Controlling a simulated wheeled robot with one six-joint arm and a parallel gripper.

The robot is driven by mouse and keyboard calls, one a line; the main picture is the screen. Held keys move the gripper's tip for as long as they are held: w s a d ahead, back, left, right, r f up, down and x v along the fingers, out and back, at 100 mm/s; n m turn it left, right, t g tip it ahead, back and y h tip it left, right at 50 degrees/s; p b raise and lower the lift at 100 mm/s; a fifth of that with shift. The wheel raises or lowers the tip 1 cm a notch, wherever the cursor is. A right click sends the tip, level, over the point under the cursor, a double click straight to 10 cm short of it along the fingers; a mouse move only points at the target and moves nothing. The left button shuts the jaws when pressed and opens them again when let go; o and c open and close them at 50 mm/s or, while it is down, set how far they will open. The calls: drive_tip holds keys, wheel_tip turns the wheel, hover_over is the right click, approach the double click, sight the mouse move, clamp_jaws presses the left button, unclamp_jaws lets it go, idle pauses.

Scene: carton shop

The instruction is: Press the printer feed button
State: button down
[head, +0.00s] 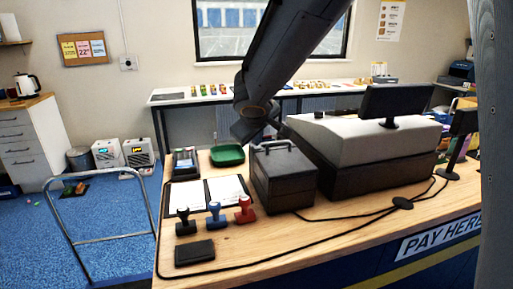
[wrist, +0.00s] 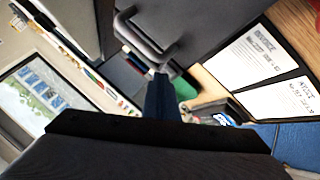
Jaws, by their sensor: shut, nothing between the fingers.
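My gripper (head: 279,127) is shut and empty, in the air above the counter. In the head view it is small and dark, behind and above the black cash box (head: 284,178). In the wrist view my gripper (wrist: 160,82) points toward the handle of that box (wrist: 200,22); I cannot tell whether they touch. A small dark device with a lit face (head: 185,163) stands at the counter's back left, and its blue part shows in the wrist view (wrist: 222,118). I cannot tell whether it is the printer. No feed button can be made out.
A clipboard with papers (head: 207,194), stamps (head: 214,215) and a black pad (head: 194,253) lie in front. A grey register (head: 350,141) with a screen (head: 396,101) stands right. Cables cross the counter (head: 330,238).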

sight(257, 148)
idle(0.6)
drive_tip(key=shift+r+p, duration=0.45)
drive_tip(key=shift+r, duration=0.3)
drive_tip(key=shift+r+p, duration=2.05)
drive_tip(key=shift+r, duration=0.5)
